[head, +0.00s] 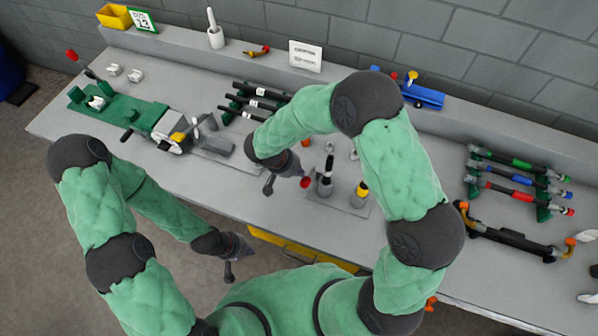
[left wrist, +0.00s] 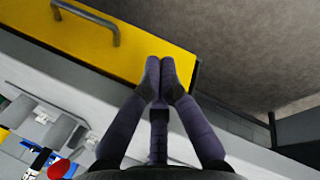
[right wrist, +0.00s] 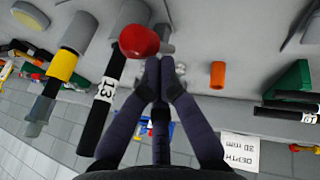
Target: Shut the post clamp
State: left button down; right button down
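The post clamp (head: 325,188) is a grey upright holder on a plate at the table's front, with a black rod labelled 13 (right wrist: 105,92) standing in it. Its red ball knob (head: 305,182) shows at the left of the holder and also in the right wrist view (right wrist: 139,41). My right gripper (head: 269,186) is shut and empty, left of the knob; its fingertips look apart from it. Whether the clamp's lever is open is hard to tell. My left gripper (head: 230,272) is shut and empty, low in front of the table, near a yellow drawer (left wrist: 100,40).
A second post with a yellow collar (head: 361,190) stands right of the clamp. Black rods on a green rack (head: 256,104) lie behind. A green bench device (head: 130,115) is at left, coloured rods (head: 520,180) at right. A white card (head: 305,55) stands at the back.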

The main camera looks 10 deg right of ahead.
jog(key=shift+s+a+f+m+t+h+b, duration=0.15)
jog(key=shift+s+a+f+t+h+b, duration=0.4)
jog(key=shift+b, duration=1.85)
jog(key=shift+s+a+f+m+t+h+b, duration=0.1)
jog(key=shift+s+f+t+b, duration=0.5)
jog(key=shift+b, duration=1.75)
jog(key=shift+s+a+f+m+t+h+b, duration=0.25)
jog(key=shift+f+b, duration=0.7)
jog(key=shift+b, duration=1.45)
jog(key=shift+w+r, duration=0.1)
jog(key=w+p+v, duration=0.1)
jog(key=p+v, duration=0.2)
jog(key=v, duration=1)
jog(key=shift+w+r, duration=0.2)
jog(key=shift+w, duration=0.15)
jog(key=shift+a, duration=0.1)
